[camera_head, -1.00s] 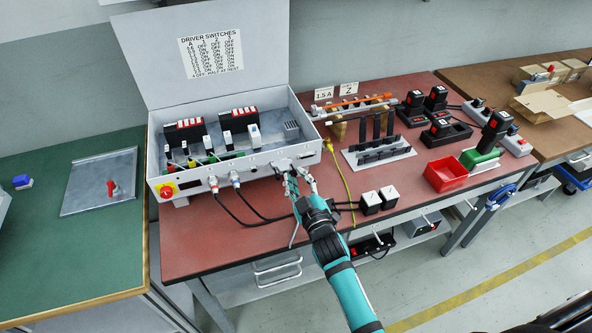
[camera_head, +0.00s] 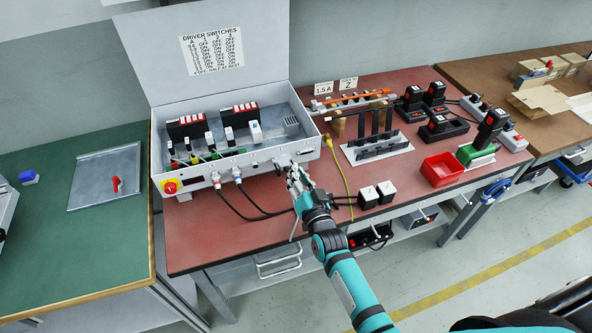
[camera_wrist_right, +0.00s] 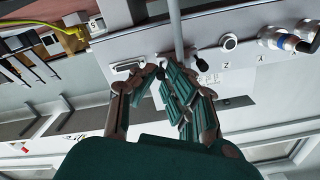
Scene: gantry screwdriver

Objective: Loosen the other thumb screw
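The grey control box (camera_head: 200,180) stands open on the red bench, with a row of ports along its front panel. My right gripper (camera_head: 297,172) is at the right part of that panel. In the right wrist view its ribbed teal fingers (camera_wrist_right: 163,76) are close together at the panel, around the base of a grey cable (camera_wrist_right: 177,30). A pale multi-pin port (camera_wrist_right: 130,66) is left of them, and a small dark knob-like part (camera_wrist_right: 202,66) is right of them. The fingers hide the plug and any thumb screw between them, so I cannot tell their grip. My left gripper is out of view.
Round plugs (camera_wrist_right: 285,40) with black cables sit near the panel's Z, Y and X labels. The bench front left of my arm is mostly clear.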

